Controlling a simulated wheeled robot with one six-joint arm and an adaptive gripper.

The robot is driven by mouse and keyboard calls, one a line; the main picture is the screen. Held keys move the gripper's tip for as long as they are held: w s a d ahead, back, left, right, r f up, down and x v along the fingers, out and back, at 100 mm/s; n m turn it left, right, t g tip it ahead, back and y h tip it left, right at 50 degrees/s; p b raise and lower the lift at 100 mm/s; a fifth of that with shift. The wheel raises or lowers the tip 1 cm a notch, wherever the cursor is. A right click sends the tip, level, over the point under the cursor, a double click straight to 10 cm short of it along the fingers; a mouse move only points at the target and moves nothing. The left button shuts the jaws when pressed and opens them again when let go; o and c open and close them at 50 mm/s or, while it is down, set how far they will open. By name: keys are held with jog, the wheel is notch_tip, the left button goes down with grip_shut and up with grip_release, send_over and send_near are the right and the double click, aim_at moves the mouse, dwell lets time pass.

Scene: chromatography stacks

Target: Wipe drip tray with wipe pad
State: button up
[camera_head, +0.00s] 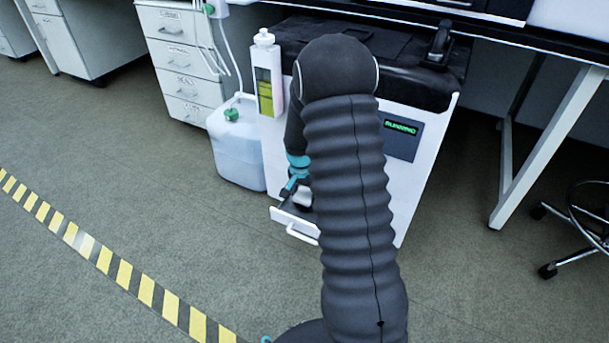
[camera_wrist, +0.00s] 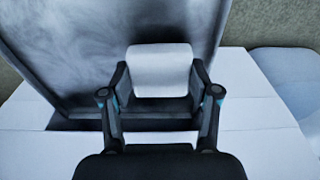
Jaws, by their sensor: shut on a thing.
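The wipe pad (camera_wrist: 160,62) is a white block between my fingertips in the wrist view. My gripper (camera_wrist: 160,82) is shut on it. The drip tray (camera_wrist: 60,50) spreads behind and around the pad, with a grey floor marked by dark smears. The pad is over the tray floor; I cannot tell whether it touches. In the head view the drip tray (camera_head: 282,216) stands out from the low front of the white instrument (camera_head: 412,190), its white handle forward. My gripper (camera_head: 290,188) points down into it. My arm hides much of the tray and the instrument front.
A white jug (camera_head: 236,155) with a green cap stands on the floor left of the instrument. A white bottle (camera_head: 266,60) with yellow liquid is at the instrument's side. Drawers (camera_head: 180,55) stand behind left, a stool (camera_head: 585,225) is at right. The floor in front is clear.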

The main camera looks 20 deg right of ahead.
jog(key=shift+d+r+p, duration=0.2)
jog(key=shift+d+r, duration=0.05)
jog(key=shift+r, duration=0.35)
jog(key=shift+d+r+p, duration=0.2)
jog(key=shift+r, duration=0.35)
jog(key=shift+r+p, duration=1.2)
jog(key=shift+r, duration=1)
jog(key=shift+s, duration=0.1)
